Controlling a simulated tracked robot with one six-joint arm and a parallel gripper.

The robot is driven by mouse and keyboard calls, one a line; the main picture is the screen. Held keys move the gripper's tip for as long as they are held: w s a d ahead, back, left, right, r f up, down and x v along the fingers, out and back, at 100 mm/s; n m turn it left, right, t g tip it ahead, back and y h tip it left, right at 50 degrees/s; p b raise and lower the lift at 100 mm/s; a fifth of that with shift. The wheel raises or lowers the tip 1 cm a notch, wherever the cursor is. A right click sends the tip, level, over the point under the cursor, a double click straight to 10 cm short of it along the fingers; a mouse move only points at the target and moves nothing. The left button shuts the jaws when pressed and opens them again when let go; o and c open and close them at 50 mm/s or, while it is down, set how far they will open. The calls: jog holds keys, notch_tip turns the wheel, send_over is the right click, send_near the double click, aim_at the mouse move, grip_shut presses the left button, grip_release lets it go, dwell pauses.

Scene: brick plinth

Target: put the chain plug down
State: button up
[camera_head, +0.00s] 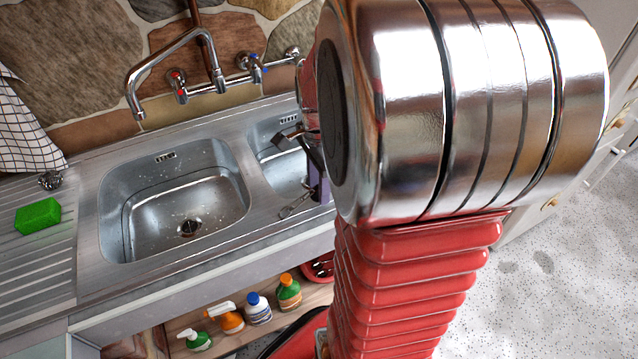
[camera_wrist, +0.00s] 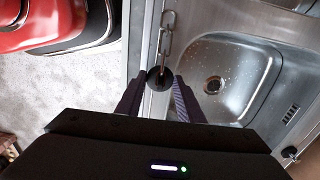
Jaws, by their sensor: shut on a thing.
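The chain plug (camera_wrist: 160,78) is a small black round stopper with pale metal chain links (camera_wrist: 167,35) running up from it in the wrist view. My gripper (camera_wrist: 159,88) is shut on it, one finger on each side. In the wrist view the plug appears over the steel front rim of the sink. In the head view my gripper (camera_head: 312,160) is partly hidden behind my arm. A piece of metal chain (camera_head: 297,204) shows beside it near the counter's front edge. I cannot tell whether the plug touches the steel.
The large basin (camera_head: 185,195) has a drain (camera_head: 189,227); a smaller basin (camera_head: 278,165) lies to its right. A green sponge (camera_head: 38,216) sits on the ribbed drainer. The tap (camera_head: 190,85) stands behind. Several bottles (camera_head: 258,308) stand on a shelf below.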

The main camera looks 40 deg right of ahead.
jog(key=shift+f, duration=0.45)
jog(key=o, duration=1.1)
jog(key=shift+c, duration=0.2)
notch_tip(320, 180, up, 13)
jog(key=shift+r, duration=0.15)
jog(key=shift+a, duration=0.1)
jog(key=s+a+n+t, duration=0.2)
jog(key=a+n, duration=0.8)
jog(key=s+a+n+t, duration=0.2)
jog(key=a+n+t, duration=0.1)
jog(key=a+n, duration=0.8)
jog(key=shift+s+a+t, duration=0.2)
jog(key=shift+s+t, duration=0.05)
jog(key=shift+t, duration=0.05)
